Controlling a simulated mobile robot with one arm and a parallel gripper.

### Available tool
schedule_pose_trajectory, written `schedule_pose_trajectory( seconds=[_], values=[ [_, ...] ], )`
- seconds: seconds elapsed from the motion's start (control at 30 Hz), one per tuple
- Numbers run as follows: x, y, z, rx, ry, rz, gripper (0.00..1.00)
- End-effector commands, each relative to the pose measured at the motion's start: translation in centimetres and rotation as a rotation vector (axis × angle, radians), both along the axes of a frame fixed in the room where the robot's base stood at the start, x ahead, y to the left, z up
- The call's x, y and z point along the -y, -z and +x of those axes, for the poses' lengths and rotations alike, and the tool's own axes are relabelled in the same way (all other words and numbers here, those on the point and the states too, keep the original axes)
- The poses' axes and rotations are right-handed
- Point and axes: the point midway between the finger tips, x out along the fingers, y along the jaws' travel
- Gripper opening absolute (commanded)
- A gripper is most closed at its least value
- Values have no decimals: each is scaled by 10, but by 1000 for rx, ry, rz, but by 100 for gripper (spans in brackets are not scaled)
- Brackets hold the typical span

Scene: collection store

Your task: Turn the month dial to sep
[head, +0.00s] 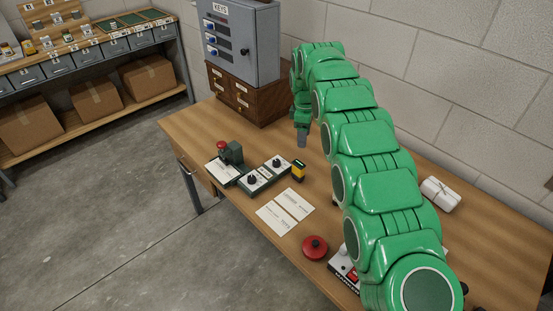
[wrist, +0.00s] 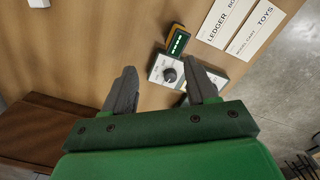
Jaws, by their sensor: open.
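Two black dials on pale plates sit on a dark base on the desk: a left dial (head: 252,179) and a right dial (head: 277,162) in the head view. I cannot read their markings, nor tell which is the month dial or where it points. In the wrist view one dial (wrist: 170,75), beside a yellow device, shows between my fingers; the plate beyond it is partly hidden by the right finger. My gripper (wrist: 161,70) is open and empty, above the desk. In the head view its grey tip (head: 302,138) is behind and right of the dials, apart from them.
A yellow-and-black device (head: 298,170) stands right beside the dials. A red-knobbed green stamp (head: 233,152) is at their left. Label cards (head: 285,211) and a red round object (head: 315,247) lie in front. Wooden drawers (head: 249,98) under a grey key cabinet (head: 240,40) stand behind.

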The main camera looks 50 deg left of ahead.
Motion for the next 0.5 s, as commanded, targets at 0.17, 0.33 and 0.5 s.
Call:
schedule_pose_trajectory(
  seconds=[0.17, 0.33, 0.5],
  values=[
    [-42, 29, -29, -8, -122, 12, 57],
    [-64, 46, -48, -13, -198, 19, 57],
    [-72, 51, -55, -14, -224, 23, 57]
  ],
)
